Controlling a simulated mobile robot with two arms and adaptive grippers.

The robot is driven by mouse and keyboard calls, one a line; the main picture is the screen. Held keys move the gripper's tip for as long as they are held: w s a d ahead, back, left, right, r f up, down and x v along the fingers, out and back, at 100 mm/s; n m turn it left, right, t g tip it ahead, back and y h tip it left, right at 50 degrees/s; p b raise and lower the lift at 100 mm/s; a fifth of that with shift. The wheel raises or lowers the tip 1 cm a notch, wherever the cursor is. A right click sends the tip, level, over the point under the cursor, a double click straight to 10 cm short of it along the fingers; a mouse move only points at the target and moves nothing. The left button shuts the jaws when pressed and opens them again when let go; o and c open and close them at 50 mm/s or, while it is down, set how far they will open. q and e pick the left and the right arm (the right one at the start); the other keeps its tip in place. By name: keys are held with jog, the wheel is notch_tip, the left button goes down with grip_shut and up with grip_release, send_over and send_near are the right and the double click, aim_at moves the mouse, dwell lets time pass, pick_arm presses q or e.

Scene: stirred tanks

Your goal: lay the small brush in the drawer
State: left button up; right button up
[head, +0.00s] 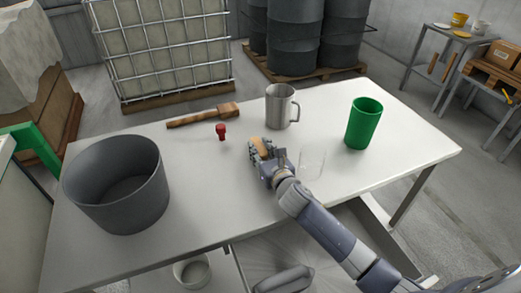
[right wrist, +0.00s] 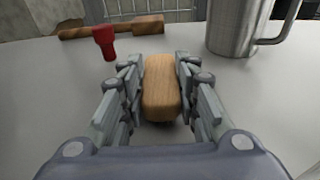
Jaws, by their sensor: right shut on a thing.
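The small brush (right wrist: 161,88) shows as a rounded wooden block, upright between the fingers of my right gripper (right wrist: 160,92) in the right wrist view. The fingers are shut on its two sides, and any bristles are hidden. In the head view my right gripper (head: 264,155) is low over the middle of the white table, with the brush's wooden top (head: 262,144) showing. I cannot tell whether the brush touches the table. What seems to be an open drawer's pale edge (head: 376,210) shows below the table's front edge, partly behind my right arm. My left gripper is not in view.
On the table (head: 215,208) stand a grey bucket (head: 122,205), a steel mug (head: 280,107), a green cup (head: 363,125) and a clear glass (head: 312,165). A wooden mallet (head: 200,117) and a red item (head: 221,131) lie behind the gripper. The front-middle tabletop is clear.

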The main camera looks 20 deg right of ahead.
jog(key=o, duration=1)
jog(key=shift+f, duration=0.1)
jog(key=shift+o, duration=0.2)
